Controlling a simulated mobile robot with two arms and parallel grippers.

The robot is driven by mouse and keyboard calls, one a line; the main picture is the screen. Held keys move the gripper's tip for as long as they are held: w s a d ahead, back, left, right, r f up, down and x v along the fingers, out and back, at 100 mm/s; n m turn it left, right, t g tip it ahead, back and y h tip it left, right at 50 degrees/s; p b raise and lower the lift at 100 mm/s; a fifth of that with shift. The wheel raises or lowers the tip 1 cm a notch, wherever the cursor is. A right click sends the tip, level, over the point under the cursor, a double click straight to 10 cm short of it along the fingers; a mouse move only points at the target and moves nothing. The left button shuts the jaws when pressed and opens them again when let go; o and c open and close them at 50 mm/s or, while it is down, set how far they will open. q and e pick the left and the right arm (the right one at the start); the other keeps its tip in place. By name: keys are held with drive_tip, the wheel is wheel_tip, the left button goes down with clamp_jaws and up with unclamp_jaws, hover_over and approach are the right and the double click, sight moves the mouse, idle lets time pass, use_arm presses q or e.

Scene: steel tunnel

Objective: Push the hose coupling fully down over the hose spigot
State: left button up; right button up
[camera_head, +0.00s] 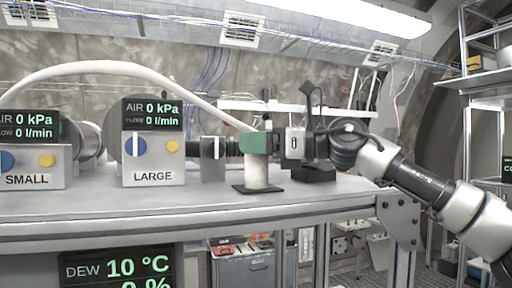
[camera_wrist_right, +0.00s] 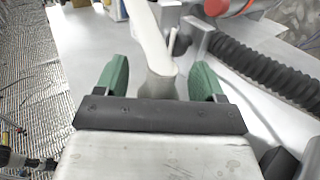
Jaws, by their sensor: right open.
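My right gripper (camera_head: 252,143) comes in from the right, its green fingers level above a pale upright cylinder (camera_head: 257,174) on a dark base plate (camera_head: 258,188). In the right wrist view the right gripper (camera_wrist_right: 161,78) is open, one green finger on each side of the pale hose end (camera_wrist_right: 158,82), with gaps visible. The white hose (camera_head: 150,73) arches from the left and comes down behind the fingers. The fingers hide the joint, so I cannot tell coupling from spigot or how far one sits over the other. My left gripper is not in view.
The LARGE box (camera_head: 152,147) with a dial and the SMALL box (camera_head: 32,152) stand left on the steel bench (camera_head: 120,205). A grey upright block (camera_head: 213,160) is close left of the cylinder. A black ribbed hose (camera_wrist_right: 270,70) runs beside the gripper in the wrist view.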

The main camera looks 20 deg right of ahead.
drive_tip(key=shift+w+a+f, duration=0.1)
drive_tip(key=shift+w+a, duration=0.05)
drive_tip(key=shift+d, duration=0.25)
drive_tip(key=c, duration=0.5)
drive_tip(key=shift+a, duration=0.15)
drive_tip(key=c, duration=0.5)
